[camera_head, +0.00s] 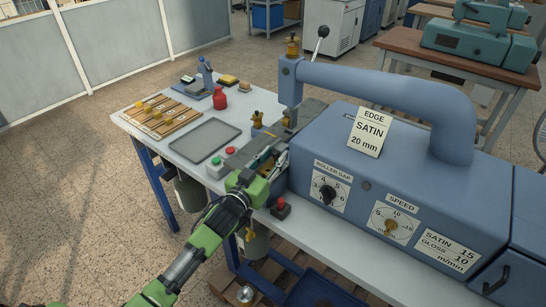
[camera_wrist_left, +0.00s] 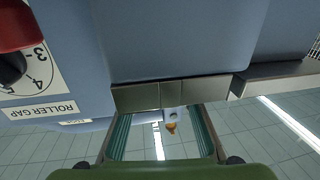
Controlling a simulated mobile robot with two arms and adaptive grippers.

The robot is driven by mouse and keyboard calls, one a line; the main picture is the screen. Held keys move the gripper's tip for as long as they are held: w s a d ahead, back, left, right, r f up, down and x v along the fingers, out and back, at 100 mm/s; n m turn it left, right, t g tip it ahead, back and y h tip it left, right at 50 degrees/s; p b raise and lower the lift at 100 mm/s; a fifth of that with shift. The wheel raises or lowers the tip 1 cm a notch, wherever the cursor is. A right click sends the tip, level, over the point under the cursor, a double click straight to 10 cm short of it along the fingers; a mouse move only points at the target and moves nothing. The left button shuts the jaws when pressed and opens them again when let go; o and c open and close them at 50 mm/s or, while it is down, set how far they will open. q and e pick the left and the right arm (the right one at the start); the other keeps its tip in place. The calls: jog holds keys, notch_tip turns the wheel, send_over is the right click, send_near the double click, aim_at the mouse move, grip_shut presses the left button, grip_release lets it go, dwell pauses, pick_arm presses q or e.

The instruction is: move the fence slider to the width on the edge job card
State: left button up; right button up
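The edge job card (camera_head: 369,132) on top of the blue machine reads "EDGE SATIN 20 mm". My left gripper (camera_head: 272,160) is at the machine's infeed side, beside the steel plates (camera_head: 246,152). In the left wrist view my left gripper (camera_wrist_left: 160,113) has its two teal-padded fingers apart, with a steel strip (camera_wrist_left: 160,95) across just beyond the tips. I cannot tell whether they touch it. A small orange-tipped part (camera_wrist_left: 171,128) shows between the fingers, farther off. The fence slider and its scale cannot be made out; the gripper covers part of that area. My right gripper is in neither view.
The blue machine (camera_head: 420,165) has a roller gap dial (camera_head: 328,191) and a speed dial (camera_head: 391,225).

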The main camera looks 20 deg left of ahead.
pick_arm(q)
grip_shut()
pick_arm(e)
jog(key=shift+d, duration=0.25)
pick_arm(q)
jog(key=shift+w+d+b, duration=0.2)
jog(key=shift+w+d, duration=0.05)
jog(key=shift+w, duration=0.35)
jog(key=shift+w+d+b, duration=0.2)
jog(key=shift+w, duration=0.4)
jog(key=shift+s+r, duration=0.1)
jog(key=shift+o, duration=1.5)
grip_release()
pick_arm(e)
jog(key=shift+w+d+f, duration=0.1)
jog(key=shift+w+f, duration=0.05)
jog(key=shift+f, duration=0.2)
